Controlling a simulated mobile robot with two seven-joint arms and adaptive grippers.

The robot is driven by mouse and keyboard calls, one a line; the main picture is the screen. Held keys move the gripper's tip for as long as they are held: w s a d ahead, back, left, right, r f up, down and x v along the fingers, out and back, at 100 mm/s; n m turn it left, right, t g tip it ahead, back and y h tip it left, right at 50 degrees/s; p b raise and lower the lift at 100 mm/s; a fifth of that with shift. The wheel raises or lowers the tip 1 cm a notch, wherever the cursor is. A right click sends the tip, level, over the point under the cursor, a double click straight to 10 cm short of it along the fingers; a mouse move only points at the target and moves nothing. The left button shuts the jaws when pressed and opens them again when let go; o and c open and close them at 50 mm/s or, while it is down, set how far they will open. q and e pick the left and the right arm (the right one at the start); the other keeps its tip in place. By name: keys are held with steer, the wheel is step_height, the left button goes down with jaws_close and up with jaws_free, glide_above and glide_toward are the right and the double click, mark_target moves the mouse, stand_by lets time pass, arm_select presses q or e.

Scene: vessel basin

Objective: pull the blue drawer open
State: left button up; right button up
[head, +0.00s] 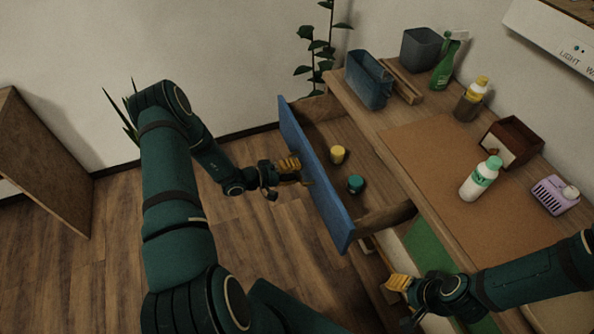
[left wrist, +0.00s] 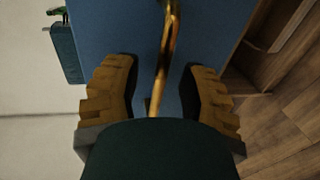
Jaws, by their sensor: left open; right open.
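The blue drawer (head: 316,178) stands pulled out from the wooden desk, its blue front well clear of the desk and its inside in view. A yellow-topped jar (head: 338,154) and a teal-topped jar (head: 355,184) are in it. My left gripper (head: 293,171) is open at the outer face of the drawer front. In the left wrist view a brass handle (left wrist: 168,60) runs between its two spread fingers, against the blue front (left wrist: 120,30); I cannot tell whether they touch it. My right gripper (head: 400,285) is open and empty near the desk's front edge, by a green panel (head: 430,246).
On the desk (head: 400,122) stand a blue bin (head: 368,80), a grey bin (head: 421,48), a green spray bottle (head: 446,65), a white bottle (head: 478,180), a wooden box (head: 512,142) and a lilac item (head: 553,195). Floor left of the drawer is clear.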

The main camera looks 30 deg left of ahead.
arm_select(q)
steer(key=v, duration=1.1)
steer(key=s+d+f+m+g+y, duration=0.1)
steer(key=s+d+f+m+g, duration=0.1)
steer(key=s+d+g, duration=0.4)
steer(key=s+d+f+m+g+y, duration=0.1)
steer(key=d+m+g, duration=0.15)
steer(key=d, duration=0.55)
steer(key=s+d+f+m+g+y, duration=0.1)
steer(key=s+d+f+m+g, duration=0.1)
steer(key=s+d+g, duration=0.35)
steer(key=w+d+r+m+t+y, duration=0.2)
steer(key=d+r+t, duration=0.1)
steer(key=d, duration=0.6)
steer(key=shift+w+y, duration=0.4)
